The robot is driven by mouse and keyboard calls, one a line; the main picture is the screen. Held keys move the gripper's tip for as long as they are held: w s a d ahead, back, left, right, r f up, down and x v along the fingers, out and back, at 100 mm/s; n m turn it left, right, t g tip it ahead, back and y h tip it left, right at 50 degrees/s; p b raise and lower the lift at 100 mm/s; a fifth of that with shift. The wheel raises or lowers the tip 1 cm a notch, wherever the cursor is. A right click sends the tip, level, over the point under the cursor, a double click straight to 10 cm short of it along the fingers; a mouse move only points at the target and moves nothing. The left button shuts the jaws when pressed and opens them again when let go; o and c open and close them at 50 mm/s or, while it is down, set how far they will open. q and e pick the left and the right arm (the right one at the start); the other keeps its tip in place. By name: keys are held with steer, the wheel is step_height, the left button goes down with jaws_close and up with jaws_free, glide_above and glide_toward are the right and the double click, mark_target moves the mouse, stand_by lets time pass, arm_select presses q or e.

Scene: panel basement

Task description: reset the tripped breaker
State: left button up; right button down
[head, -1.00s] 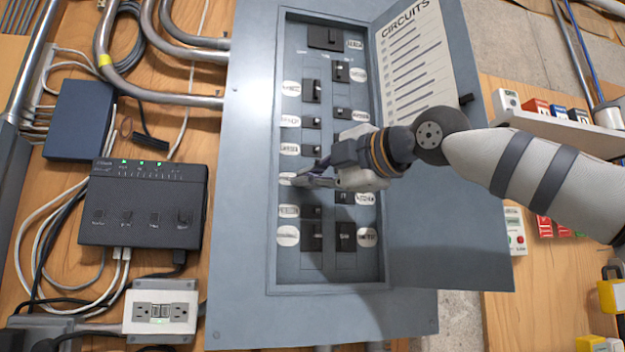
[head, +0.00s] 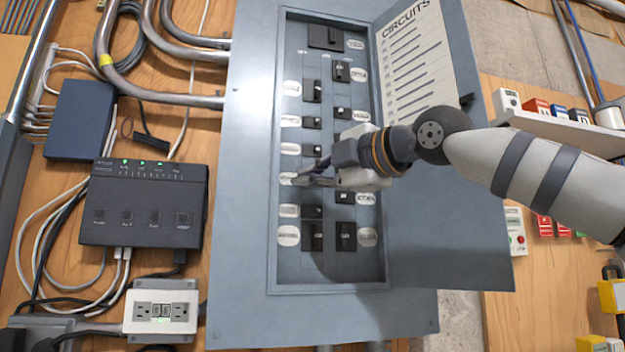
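The grey breaker panel (head: 252,200) stands open, with two columns of black breakers and white oval labels. My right gripper (head: 303,178) reaches in from the right. Its fingertips are at the left column, beside a white label and between a breaker above (head: 311,149) and a breaker below (head: 311,211). The breaker at the fingertips is hidden by them. The fingers look close together, but I cannot tell whether they are shut or touch a switch. Which breaker is tripped cannot be told. My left gripper is not in view.
The panel door (head: 440,220) is swung open to the right, behind my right arm, with a circuits list (head: 415,62) on it. A black router box (head: 145,205), a blue box (head: 80,120) and an outlet (head: 161,311) are at left. A shelf (head: 570,133) is at right.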

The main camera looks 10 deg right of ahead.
steer(key=s, duration=0.7)
steer(key=shift+d, duration=0.15)
stand_by(0.3)
